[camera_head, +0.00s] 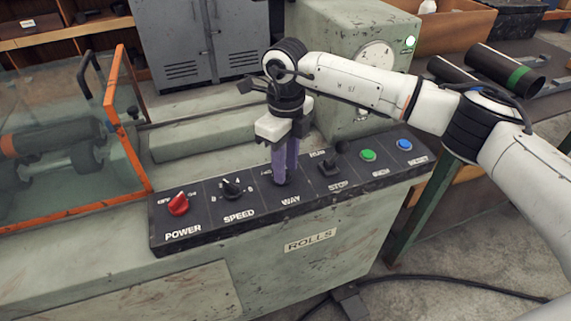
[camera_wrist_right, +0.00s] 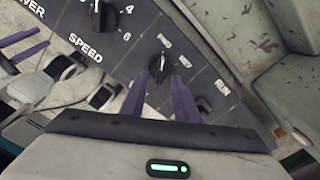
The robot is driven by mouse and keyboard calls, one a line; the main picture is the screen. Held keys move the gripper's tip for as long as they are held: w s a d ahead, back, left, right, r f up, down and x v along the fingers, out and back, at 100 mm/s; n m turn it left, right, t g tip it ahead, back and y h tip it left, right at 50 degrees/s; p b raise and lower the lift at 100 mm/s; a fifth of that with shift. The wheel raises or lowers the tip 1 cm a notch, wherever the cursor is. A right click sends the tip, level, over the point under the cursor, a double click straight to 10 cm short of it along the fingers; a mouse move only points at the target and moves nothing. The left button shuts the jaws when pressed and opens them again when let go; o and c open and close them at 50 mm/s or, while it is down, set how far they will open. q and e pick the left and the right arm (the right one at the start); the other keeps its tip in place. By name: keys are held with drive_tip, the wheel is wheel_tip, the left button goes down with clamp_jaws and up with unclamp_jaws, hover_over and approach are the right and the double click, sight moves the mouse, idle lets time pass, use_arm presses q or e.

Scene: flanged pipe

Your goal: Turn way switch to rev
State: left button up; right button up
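The WAY switch is a small black knob (camera_wrist_right: 159,66) on the dark control panel (camera_head: 222,217). In the right wrist view its FWD and REV labels show beyond it, and its pointer seems to aim toward FWD. My right gripper (camera_head: 281,181) points down at the panel above the WAY label, hiding the knob in the head view. Its purple fingers (camera_wrist_right: 162,80) stand on either side of the knob; whether they press on it I cannot tell. My left gripper (camera_wrist_right: 40,40) shows only at the left edge of the wrist view, its two purple fingers apart and empty.
The red POWER knob (camera_head: 178,204) and black SPEED knob (camera_head: 232,187) lie left of the fingers. The RUN/STOP switch (camera_head: 329,165), green button (camera_head: 368,155) and blue button (camera_head: 404,144) lie right. An orange-framed guard (camera_head: 127,130) stands at left, a gauge housing (camera_head: 345,50) behind.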

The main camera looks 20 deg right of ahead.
drive_tip(key=shift+f, duration=0.3)
clamp_jaws()
